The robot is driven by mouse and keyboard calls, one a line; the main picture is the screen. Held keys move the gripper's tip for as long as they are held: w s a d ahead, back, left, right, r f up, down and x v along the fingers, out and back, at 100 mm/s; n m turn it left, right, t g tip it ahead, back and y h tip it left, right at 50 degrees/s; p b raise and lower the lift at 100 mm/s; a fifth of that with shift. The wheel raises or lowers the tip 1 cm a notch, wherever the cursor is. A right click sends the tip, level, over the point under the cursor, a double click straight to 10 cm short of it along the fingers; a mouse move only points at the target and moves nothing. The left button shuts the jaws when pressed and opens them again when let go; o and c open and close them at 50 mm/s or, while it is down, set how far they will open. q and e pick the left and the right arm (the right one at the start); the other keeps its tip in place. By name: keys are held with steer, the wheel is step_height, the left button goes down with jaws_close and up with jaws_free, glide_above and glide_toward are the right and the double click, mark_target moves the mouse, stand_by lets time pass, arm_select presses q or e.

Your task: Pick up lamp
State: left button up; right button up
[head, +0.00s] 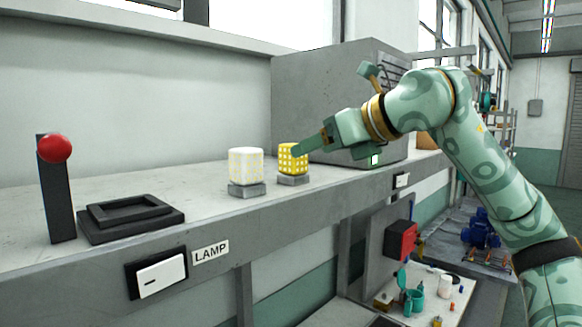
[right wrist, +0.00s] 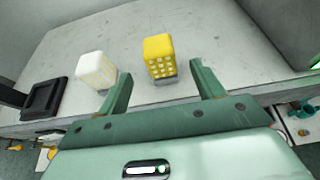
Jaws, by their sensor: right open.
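A yellow lamp (head: 288,159) with a grid of pale squares stands upright on a grey base on the shelf; it also shows in the right wrist view (right wrist: 158,52). A white lamp (head: 246,165) of like shape stands left of it, and shows in the right wrist view (right wrist: 95,68). My right gripper (head: 300,149) is open and empty, reaching in from the right close to the yellow lamp. In the right wrist view its fingers (right wrist: 162,70) point toward the yellow lamp, which appears in the gap between them. My left gripper is not in view.
A black square holder (head: 130,222) and a red-knobbed lever (head: 55,150) are at the shelf's left. A white switch (head: 160,275) and LAMP label (head: 210,252) are on the front edge. A grey cabinet (head: 320,100) stands behind my right gripper.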

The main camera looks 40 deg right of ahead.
mark_target(293, 164)
steer(key=shift+x, duration=1.05)
steer(key=x, duration=0.1)
steer(key=p+x, duration=0.1)
steer(key=x, duration=0.3)
steer(key=shift+w+r, duration=0.3)
steer(key=shift+s, duration=0.25)
steer(key=shift+c, duration=0.4)
steer(key=shift+w, duration=0.1)
steer(key=c, duration=1)
